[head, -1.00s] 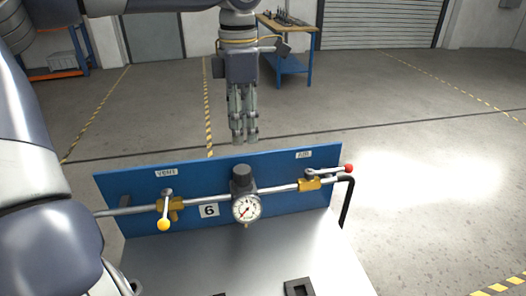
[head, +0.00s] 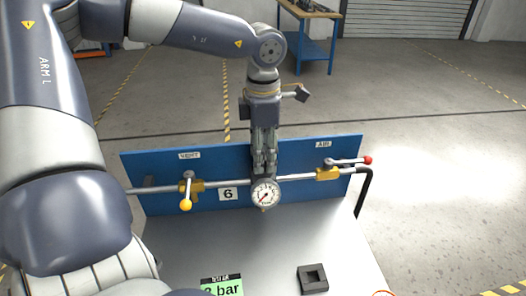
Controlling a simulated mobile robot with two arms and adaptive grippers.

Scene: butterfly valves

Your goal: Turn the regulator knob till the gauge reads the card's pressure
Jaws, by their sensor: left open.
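The regulator's round white gauge (head: 265,195) sits on the pipe at the middle of the blue panel. Its needle seems to point lower left; the numbers are too small to read. My left gripper (head: 264,167) is open, pointing down directly above the gauge at the regulator's dark knob. The fingers hide most of the knob, so I cannot tell whether they straddle or touch it. A green card (head: 222,287) at the bottom edge shows "bar" with a partly hidden digit, perhaps 3. My right gripper is not in view.
A yellow-tipped VENT lever (head: 187,190) hangs down at left. A red-tipped AIR lever (head: 348,161) lies along the pipe at right. A plate marked 6 (head: 228,194) is beside the gauge. A black square block (head: 313,279) sits on the grey bench top (head: 290,240).

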